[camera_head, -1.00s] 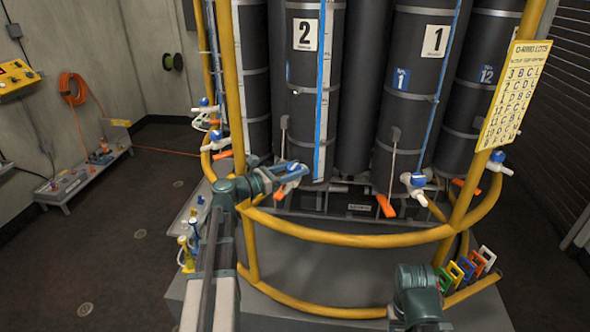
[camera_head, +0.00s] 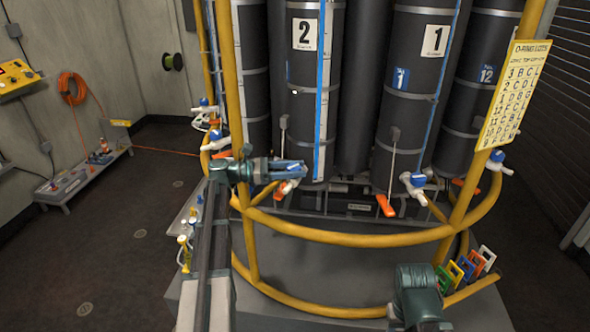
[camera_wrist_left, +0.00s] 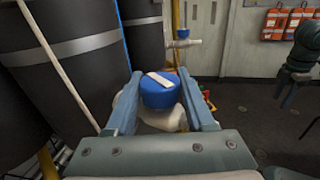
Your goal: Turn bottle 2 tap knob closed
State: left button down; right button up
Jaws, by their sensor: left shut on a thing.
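The bottle 2 tap is a white tap body (camera_head: 290,187) low in front of the black bottle marked 2 (camera_head: 304,60). Its blue knob (camera_wrist_left: 159,93) has a white stripe on top and shows clearly in the left wrist view. My left gripper (camera_head: 292,168) comes in from the left with its fingers on either side of the knob, shut on it. In the head view the fingers hide most of the knob. My right arm's teal part is at the lower right in the head view; its fingers do not show clearly.
Yellow rails (camera_head: 345,236) curve in front of the bottles. The bottle marked 1 (camera_head: 434,41) has its own blue-knobbed tap (camera_head: 416,181) to the right. An orange lever (camera_head: 385,205) hangs between the taps. Coloured frames (camera_head: 468,268) stand at the lower right.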

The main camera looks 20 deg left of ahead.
aim_at(295, 166)
pick_arm(q)
jog(key=shift+m+g+h, duration=0.5)
jog(key=shift+m+g, duration=0.3)
jog(key=shift+g, duration=0.4)
jog(key=shift+c, duration=1.4)
grip_release()
jog(key=shift+r+p, duration=0.85)
notch_tip(295, 166, up, 2)
jog(key=shift+r+p, duration=0.1)
jog(key=shift+p, duration=1)
jog(key=s+d, duration=0.3)
jog(key=s, duration=0.4)
jog(key=s+d+r+p, duration=0.1)
jog(key=s+d, duration=0.3)
jog(key=s, duration=0.3)
jog(key=shift+s, duration=0.25)
